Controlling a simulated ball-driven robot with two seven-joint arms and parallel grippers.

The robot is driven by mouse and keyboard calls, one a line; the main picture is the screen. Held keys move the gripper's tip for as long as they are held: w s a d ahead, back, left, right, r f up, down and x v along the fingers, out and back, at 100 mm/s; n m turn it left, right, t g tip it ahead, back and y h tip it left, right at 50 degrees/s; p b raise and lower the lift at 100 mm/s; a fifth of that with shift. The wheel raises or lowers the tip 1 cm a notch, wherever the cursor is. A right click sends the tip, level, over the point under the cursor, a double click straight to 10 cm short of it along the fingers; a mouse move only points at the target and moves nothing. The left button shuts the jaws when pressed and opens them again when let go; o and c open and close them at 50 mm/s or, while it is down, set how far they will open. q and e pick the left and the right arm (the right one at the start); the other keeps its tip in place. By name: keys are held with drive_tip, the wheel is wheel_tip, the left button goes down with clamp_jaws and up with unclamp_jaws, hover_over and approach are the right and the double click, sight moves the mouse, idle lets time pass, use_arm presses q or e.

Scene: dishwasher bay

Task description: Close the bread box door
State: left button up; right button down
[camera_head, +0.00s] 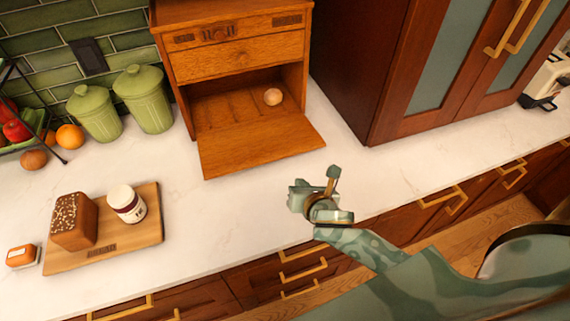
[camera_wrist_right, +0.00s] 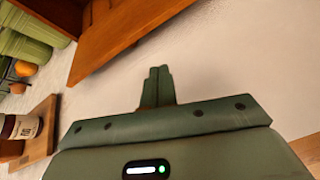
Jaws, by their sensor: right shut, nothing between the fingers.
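The wooden bread box (camera_head: 235,75) stands on the counter against the tiled wall. Its door (camera_head: 260,148) is folded down flat in front of the open lower compartment. The door's edge also shows in the right wrist view (camera_wrist_right: 125,35). A round knob (camera_head: 272,97) shows at the compartment, seemingly on the door's inner side or inside the box; I cannot tell which. My right gripper (camera_head: 333,180) is just right of and in front of the door's front right corner, apart from it. Its fingers are together and empty in the right wrist view (camera_wrist_right: 158,86). My left gripper is not in view.
A cutting board (camera_head: 130,239) with a loaf (camera_head: 73,222) and a jar (camera_head: 127,204) lies at left. Green canisters (camera_head: 145,98) stand left of the box. A tall wooden cabinet (camera_head: 350,75) stands right of it. The counter before the door is clear.

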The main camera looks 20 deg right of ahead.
sight(285, 173)
drive_tip(key=w+n, duration=0.1)
drive_tip(key=n, duration=0.2)
drive_tip(key=shift+w+a+n+t, duration=0.2)
drive_tip(key=shift+w+n+t, duration=0.1)
drive_tip(key=shift+w, duration=0.1)
drive_tip(key=shift+w+f+y, duration=0.1)
drive_tip(key=shift+w+y, duration=0.2)
drive_tip(key=b+x, duration=0.2)
drive_tip(key=x, duration=0.7)
drive_tip(key=shift+w+f+b, duration=0.1)
drive_tip(key=shift+w+b, duration=0.05)
drive_tip(key=shift+b, duration=0.25)
